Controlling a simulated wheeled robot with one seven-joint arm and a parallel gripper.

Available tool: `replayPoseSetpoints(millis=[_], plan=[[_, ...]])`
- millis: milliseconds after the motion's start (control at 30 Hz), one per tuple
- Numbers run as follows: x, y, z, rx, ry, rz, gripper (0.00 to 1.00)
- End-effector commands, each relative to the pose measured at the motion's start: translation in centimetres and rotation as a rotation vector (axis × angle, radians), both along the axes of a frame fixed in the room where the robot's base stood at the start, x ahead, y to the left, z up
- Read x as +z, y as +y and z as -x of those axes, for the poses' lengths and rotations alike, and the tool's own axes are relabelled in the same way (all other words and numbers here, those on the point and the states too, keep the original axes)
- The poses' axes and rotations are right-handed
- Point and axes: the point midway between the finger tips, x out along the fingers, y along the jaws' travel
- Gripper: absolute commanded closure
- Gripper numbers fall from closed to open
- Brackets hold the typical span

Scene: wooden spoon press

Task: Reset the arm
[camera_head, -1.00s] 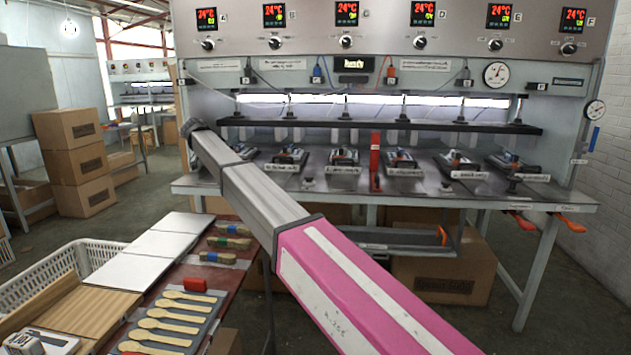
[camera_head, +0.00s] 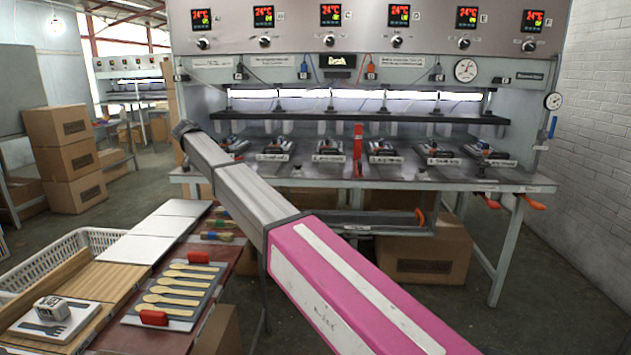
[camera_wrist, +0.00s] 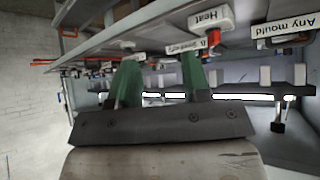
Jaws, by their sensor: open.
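My gripper (camera_wrist: 160,80) shows in the wrist view as two green fingers on a dark bracket. They stand apart with nothing held between them. The wrist view is upside down, with the press table (camera_wrist: 165,30) and its labels behind the fingers. In the head view my arm, pink and grey, reaches from the lower right up to the left. Its dark far end is near the left end of the press (camera_head: 360,205), and the fingers cannot be made out there.
A side table at lower left holds a grey tray of wooden spoons (camera_head: 180,290), white panels (camera_head: 140,249) and a white basket (camera_head: 30,280). Stacked cartons (camera_head: 70,155) stand at far left. Orange-handled levers (camera_head: 530,202) jut from the press front. Open floor lies at right.

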Motion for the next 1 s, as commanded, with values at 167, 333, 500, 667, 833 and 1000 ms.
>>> replayPoseSetpoints(millis=[167, 333, 500, 667, 833, 1000], plan=[[-2.4, -2.9, 0.1, 0.015, 0.040, 0.011, 0.56], [-5.4, -6.4, 0.3, 0.038, 0.090, 0.021, 0.56], [-9.6, -11.7, 1.0, 0.071, 0.164, 0.034, 0.56], [-15.3, -19.3, 2.8, 0.122, 0.268, 0.038, 0.56], [-21.7, -27.9, 6.1, 0.190, 0.389, 0.027, 0.56], [-27.5, -36.2, 10.8, 0.264, 0.501, -0.004, 0.56]])
